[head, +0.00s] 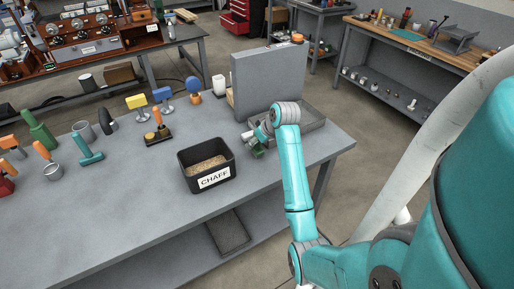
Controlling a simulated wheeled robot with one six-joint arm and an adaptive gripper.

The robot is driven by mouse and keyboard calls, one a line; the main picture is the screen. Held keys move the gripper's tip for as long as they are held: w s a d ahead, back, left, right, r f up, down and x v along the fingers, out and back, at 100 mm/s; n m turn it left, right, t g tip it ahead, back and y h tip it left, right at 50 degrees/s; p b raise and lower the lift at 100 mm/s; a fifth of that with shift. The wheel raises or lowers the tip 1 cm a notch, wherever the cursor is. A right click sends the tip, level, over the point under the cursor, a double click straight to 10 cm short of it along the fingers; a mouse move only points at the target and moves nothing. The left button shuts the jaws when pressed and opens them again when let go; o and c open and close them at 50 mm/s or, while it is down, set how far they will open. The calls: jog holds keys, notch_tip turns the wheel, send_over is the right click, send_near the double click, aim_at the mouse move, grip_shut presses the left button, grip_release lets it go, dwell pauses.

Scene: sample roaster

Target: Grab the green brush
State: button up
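A dark green bottle-shaped thing (39,129) lies at the left of the grey table, and a teal T-shaped tool (87,150) lies to its right. I cannot tell for sure which of them is the green brush. My gripper (256,146) is at the right of the table, beside the black chaff bin and over the near left edge of a grey tray. A small dark green patch shows at its fingers. It is too small to tell whether this is a held thing or part of the gripper.
The black bin (207,164) marked CHAFF stands left of my gripper. A tall grey panel (268,80) rises behind the grey tray (312,124). Several tools with orange, yellow and blue parts stand along the table's back left. The front left table top is clear.

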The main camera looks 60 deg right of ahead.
grip_shut()
dwell(0.3)
